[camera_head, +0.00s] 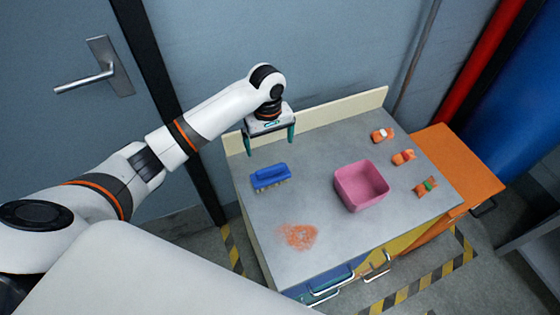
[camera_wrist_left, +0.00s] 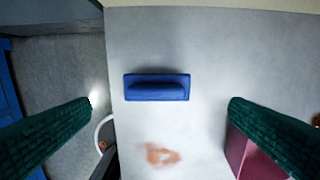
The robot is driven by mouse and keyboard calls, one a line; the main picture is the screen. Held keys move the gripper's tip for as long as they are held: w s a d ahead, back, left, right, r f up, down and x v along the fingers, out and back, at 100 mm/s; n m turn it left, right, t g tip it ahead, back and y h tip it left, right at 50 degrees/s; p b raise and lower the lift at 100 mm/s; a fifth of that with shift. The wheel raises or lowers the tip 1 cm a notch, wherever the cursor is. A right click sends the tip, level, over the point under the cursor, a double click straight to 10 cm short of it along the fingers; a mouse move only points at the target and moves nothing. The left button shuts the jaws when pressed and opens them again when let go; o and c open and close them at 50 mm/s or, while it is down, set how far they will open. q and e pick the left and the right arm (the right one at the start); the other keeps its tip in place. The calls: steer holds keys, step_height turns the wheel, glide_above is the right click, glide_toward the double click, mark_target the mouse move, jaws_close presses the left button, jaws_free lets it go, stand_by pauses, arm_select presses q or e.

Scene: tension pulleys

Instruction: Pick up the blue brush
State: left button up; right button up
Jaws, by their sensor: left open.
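The blue brush (camera_head: 270,176) lies bristles down on the left part of the grey worktop (camera_head: 322,240). In the left wrist view the blue brush (camera_wrist_left: 157,87) lies crosswise, with its raised handle facing me. My left gripper (camera_head: 270,145) is open and empty. It points down above the worktop, over and behind the brush, clear of it. In the left wrist view my left gripper (camera_wrist_left: 160,104) shows two dark green fingers, spread wider than the brush. My right gripper is out of view.
A pink bin (camera_head: 360,187) stands right of the brush. An orange-brown stain (camera_head: 298,236) marks the front of the worktop. Several small orange items, one of them here (camera_head: 403,157), lie at the right. A raised cream ledge (camera_head: 340,108) runs along the back.

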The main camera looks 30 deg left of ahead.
arm_select(q)
glide_above(270, 168)
steer(key=f, duration=0.5)
steer(key=shift+s+a+f, duration=0.15)
steer(key=shift+s+a, duration=0.05)
steer(key=shift+a, duration=0.05)
steer(key=shift+w+f, duration=0.2)
steer(key=shift+f, duration=0.15)
steer(key=f, duration=0.3)
steer(key=f+p, duration=0.1)
steer(key=shift+d+f, duration=0.15)
steer(key=shift+d, duration=0.1)
steer(key=shift+f, duration=0.35)
steer(key=shift+c, duration=0.2)
steer(key=c, duration=0.9)
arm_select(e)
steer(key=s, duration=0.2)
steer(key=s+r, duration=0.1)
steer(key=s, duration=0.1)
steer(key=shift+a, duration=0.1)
